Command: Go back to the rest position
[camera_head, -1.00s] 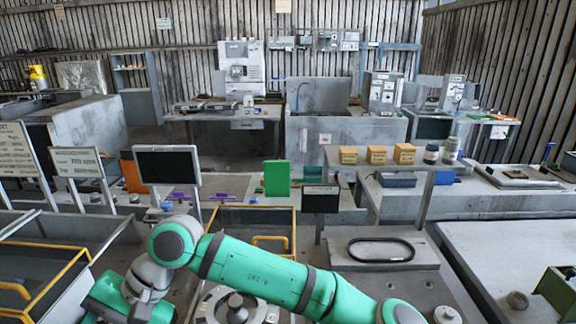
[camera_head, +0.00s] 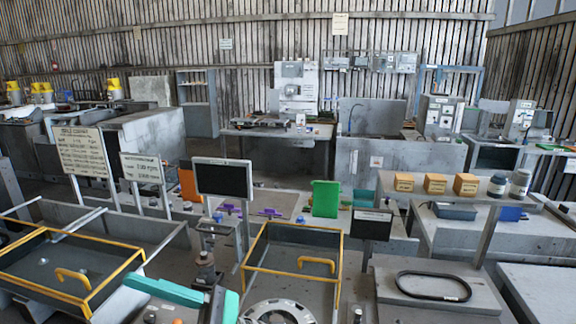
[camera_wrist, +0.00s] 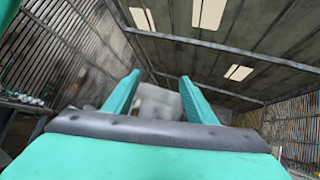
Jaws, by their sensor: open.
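My gripper (camera_wrist: 160,80) shows in the wrist view as two green fingers standing apart with nothing between them. It points up toward the roof, and its grey and green base fills the bottom of that view. In the head view only green pieces of my arm show at the lower edge, left of centre. I cannot make out the fingertips there.
In the head view, yellow-rimmed bins (camera_head: 128,264) stand front left, beside a round slotted housing part (camera_head: 277,312). A black ring (camera_head: 433,286) lies on a grey plate at right. Orange boxes (camera_head: 436,184) sit on a shelf. A monitor (camera_head: 222,179) and sign boards (camera_head: 82,151) stand upright.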

